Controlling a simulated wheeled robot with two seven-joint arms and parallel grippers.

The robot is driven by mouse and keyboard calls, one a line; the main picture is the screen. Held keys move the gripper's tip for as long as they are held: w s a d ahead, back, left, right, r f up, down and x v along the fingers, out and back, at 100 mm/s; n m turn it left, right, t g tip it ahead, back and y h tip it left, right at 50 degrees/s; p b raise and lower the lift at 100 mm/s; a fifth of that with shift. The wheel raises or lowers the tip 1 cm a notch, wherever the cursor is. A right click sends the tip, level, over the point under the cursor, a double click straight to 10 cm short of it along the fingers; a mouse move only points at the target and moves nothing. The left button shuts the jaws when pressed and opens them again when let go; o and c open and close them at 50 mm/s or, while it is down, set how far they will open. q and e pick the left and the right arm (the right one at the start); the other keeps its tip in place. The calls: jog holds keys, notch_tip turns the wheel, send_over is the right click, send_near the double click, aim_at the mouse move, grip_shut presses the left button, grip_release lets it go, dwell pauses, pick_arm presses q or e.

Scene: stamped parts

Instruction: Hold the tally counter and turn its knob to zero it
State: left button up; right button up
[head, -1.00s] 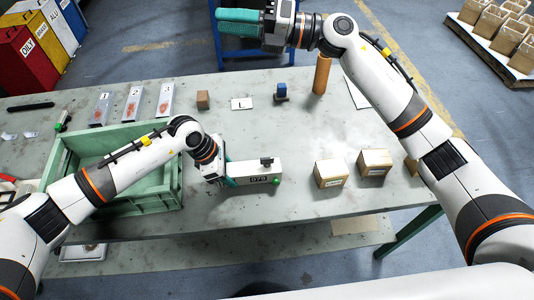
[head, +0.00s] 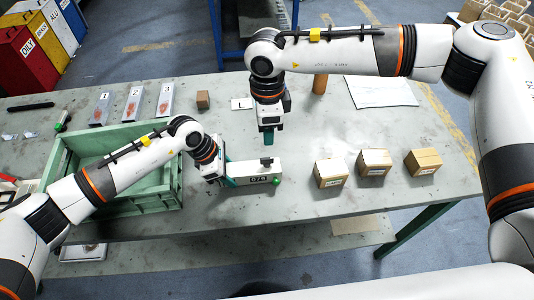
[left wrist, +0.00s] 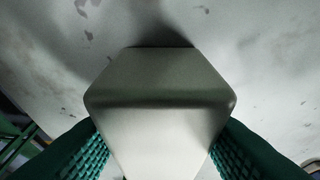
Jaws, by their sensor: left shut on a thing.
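The tally counter (head: 250,170) is a pale box standing on the table, with a black number window on its front that seems to begin 07. A green knob (head: 277,181) sits at its right end and a dark stub (head: 266,161) is on top. My left gripper (head: 229,172) is shut on the counter's left end. In the left wrist view the counter (left wrist: 160,118) lies between the ridged green fingers of my left gripper (left wrist: 158,145). My right gripper (head: 268,138) points down, above and behind the counter's right part; its finger gap is hidden.
A green crate (head: 57,160) stands left of the counter, partly behind my left arm. Several small cartons (head: 374,162) are to the right. A brown cylinder (head: 320,84), a white card (head: 240,104) and a paper sheet (head: 382,91) lie farther back.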

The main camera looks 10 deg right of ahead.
aim_at(267, 158)
notch_tip(267, 158, down, 10)
dwell(0.4)
grip_shut()
